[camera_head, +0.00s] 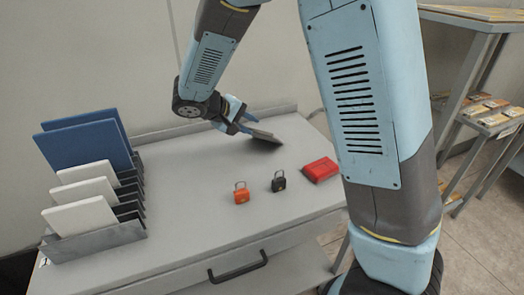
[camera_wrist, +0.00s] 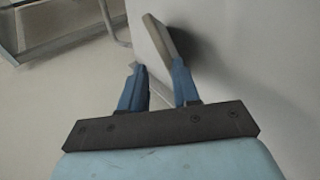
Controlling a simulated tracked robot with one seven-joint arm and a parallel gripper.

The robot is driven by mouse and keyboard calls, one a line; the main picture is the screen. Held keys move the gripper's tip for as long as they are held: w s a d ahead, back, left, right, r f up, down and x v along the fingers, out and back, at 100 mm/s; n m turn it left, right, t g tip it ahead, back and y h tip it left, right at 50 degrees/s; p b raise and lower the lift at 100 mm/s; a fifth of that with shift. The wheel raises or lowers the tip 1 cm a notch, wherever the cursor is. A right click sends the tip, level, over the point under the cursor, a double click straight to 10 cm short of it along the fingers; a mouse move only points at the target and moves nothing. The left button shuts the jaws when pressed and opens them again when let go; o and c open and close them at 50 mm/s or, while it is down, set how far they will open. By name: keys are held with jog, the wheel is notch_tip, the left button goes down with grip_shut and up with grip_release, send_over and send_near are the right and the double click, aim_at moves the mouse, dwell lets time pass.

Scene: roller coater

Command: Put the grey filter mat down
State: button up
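The grey filter mat (camera_head: 264,136) is a thin flat slab at the back right of the grey worktop (camera_head: 185,215). It looks tilted, with its lower edge at or close to the worktop. My gripper (camera_head: 244,122) is right at its upper left end. In the wrist view the mat (camera_wrist: 160,42) stands out past the fingertips, close against the right finger. My gripper (camera_wrist: 158,75) shows its two blue fingers apart, with a gap between the left finger and the mat. Whether the mat touches the right finger is unclear.
A grey rack (camera_head: 98,242) at the left holds white and blue panels. An orange padlock (camera_head: 241,196), a black padlock (camera_head: 278,184) and a red box (camera_head: 320,169) lie in front of the mat. A shelf (camera_head: 490,125) stands at the right. The worktop's middle is clear.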

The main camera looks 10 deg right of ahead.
jog(key=v, duration=0.5)
jog(key=shift+r, duration=0.1)
dwell(0.3)
notch_tip(320, 180, up, 8)
jog(key=s+a, duration=0.1)
jog(key=a, duration=0.1)
jog(key=s+d+r+m+g+y, duration=0.15)
jog(key=s+d, duration=0.25)
jog(key=d, duration=0.4)
jog(key=s+d+r+m+g+y, duration=0.1)
jog(key=s+d+r+y, duration=0.2)
jog(key=d, duration=0.5)
jog(key=s+d+m+t+y, duration=0.1)
jog(key=s+d+m+y, duration=0.1)
jog(key=s+d, duration=0.2)
jog(key=s+d+m+t+y, duration=0.1)
jog(key=s+d, duration=0.4)
jog(key=s, duration=0.5)
jog(key=shift+s+f+m+t+y, duration=0.25)
jog(key=shift+m+t+y, duration=0.1)
jog(key=shift+t+y, duration=0.15)
jog(key=shift+a, duration=0.1)
